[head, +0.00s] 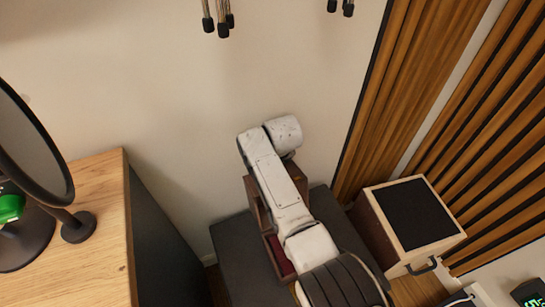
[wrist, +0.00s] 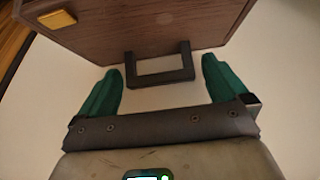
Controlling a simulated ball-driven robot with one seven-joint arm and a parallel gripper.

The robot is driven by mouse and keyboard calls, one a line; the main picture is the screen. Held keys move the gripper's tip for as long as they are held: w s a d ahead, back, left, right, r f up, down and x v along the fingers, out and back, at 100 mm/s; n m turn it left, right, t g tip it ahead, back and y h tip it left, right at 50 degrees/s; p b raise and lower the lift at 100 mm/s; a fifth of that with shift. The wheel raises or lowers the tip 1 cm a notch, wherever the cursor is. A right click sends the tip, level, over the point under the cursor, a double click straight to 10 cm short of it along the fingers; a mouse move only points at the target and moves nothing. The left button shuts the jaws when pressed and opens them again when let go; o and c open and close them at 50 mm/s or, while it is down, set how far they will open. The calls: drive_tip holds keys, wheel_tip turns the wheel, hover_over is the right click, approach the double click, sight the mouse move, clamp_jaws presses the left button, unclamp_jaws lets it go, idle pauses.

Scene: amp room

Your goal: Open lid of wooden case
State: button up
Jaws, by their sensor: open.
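The wooden case (head: 255,205) stands on a dark cabinet top, largely covered by my arm in the head view. Red lining (head: 282,262) shows inside it, so the lid appears at least partly raised. In the wrist view a brown wooden panel of the case (wrist: 200,22) fills the top, with a dark U-shaped handle (wrist: 165,79) and a brass-coloured fitting (wrist: 57,19). My gripper (wrist: 161,66) is open, with one green finger on each side of the handle and gaps between. The head view hides my fingers, and the lid's exact angle cannot be told.
A pale wall is close behind the case. A box with a black top (head: 415,213) stands to the right, by wooden wall slats (head: 420,90). A wooden desk (head: 90,230) with a round dark-framed object (head: 35,140) is at left.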

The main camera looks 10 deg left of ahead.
drive_tip(key=p+v, duration=0.2)
drive_tip(key=v, duration=0.8)
drive_tip(key=shift+p, duration=0.4)
drive_tip(key=shift+d+r, duration=0.1)
drive_tip(key=shift+s+d, duration=0.1)
drive_tip(key=s+d+f+m+g+h+p, duration=0.15)
drive_tip(key=s+d+f, duration=0.25)
drive_tip(key=s+d, duration=0.55)
drive_tip(key=s+d+f+m+p, duration=0.15)
drive_tip(key=s+d+f, duration=0.4)
drive_tip(key=d, duration=0.75)
drive_tip(key=s+d+r+m, duration=0.1)
drive_tip(key=s+d, duration=0.3)
drive_tip(key=s, duration=0.4)
drive_tip(key=s+d+r+m+g+h+p, duration=0.1)
drive_tip(key=s+d+r, duration=0.1)
drive_tip(key=s+d, duration=0.3)
drive_tip(key=s+d+r+m, duration=0.2)
drive_tip(key=s+d, duration=0.2)
drive_tip(key=s, duration=0.7)
drive_tip(key=shift+s+d+r+p, duration=0.2)
drive_tip(key=shift+s+d+p, duration=0.1)
drive_tip(key=shift+s+p, duration=0.1)
